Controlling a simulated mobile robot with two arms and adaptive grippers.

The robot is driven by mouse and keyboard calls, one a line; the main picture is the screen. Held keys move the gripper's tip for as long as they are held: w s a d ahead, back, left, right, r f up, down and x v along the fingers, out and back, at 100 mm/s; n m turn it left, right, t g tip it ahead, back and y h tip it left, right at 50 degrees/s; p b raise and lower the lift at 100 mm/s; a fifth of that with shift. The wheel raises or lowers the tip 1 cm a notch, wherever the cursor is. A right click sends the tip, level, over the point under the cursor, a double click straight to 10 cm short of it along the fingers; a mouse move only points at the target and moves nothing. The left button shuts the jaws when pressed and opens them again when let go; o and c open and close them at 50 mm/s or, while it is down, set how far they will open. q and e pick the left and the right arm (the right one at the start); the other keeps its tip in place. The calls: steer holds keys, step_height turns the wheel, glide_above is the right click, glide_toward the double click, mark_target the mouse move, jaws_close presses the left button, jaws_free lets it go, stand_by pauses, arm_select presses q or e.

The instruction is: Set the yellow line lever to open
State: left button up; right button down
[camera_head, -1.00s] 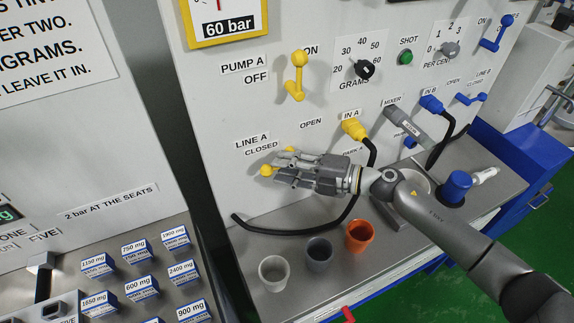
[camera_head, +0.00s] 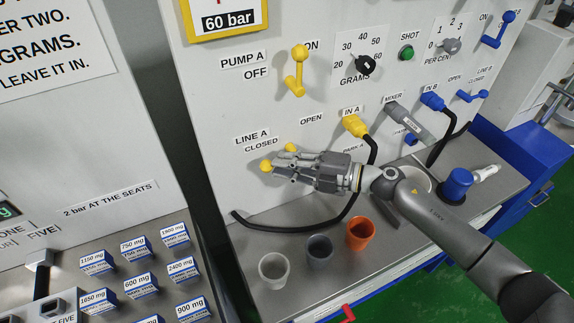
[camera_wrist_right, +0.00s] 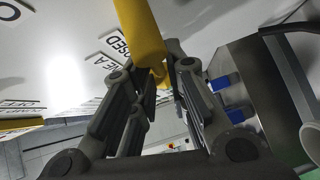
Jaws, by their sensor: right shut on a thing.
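The yellow line A lever (camera_head: 265,166) is on the white panel, below the CLOSED label (camera_head: 261,144). Its rounded end points to the lower left, and a second yellow knob (camera_head: 291,148) shows just above the fingers. The OPEN label (camera_head: 311,119) is up and to the right. My right gripper (camera_head: 276,167) is at the lever and hides its middle. In the right wrist view a yellow bar (camera_wrist_right: 140,32) runs down between the fingers of my right gripper (camera_wrist_right: 158,88), which is shut on it. My left gripper is not in view.
A yellow plug (camera_head: 354,126) with a black cable is right of the lever. The yellow pump A lever (camera_head: 297,75) is above. White (camera_head: 273,270), grey (camera_head: 319,251) and orange (camera_head: 360,233) cups stand on the ledge below my right arm. A blue line B lever (camera_head: 472,96) is farther right.

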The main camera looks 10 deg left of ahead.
steer(key=shift+w+d+r+m+t+y+b, duration=0.35)
steer(key=shift+m+t+y+b, duration=0.4)
steer(key=shift+m+t+b, duration=1.95)
steer(key=shift+w+d+r+m+t+y+b, duration=0.25)
steer(key=shift+d+m+t+y+b, duration=0.35)
steer(key=shift+m+t+b, duration=2.05)
steer(key=shift+w+d+r+m+t+y+b, duration=0.35)
steer(key=shift+m+t+y+b, duration=0.65)
steer(key=shift+m, duration=3.25)
steer(key=shift+m+t+h, duration=0.35)
steer(key=shift+m+t, duration=0.05)
steer(key=shift+t, duration=0.15)
steer(key=shift+s, duration=0.1)
steer(key=c, duration=1.6)
jaws_free()
steer(key=shift+o, duration=0.4)
steer(key=shift+r, duration=0.15)
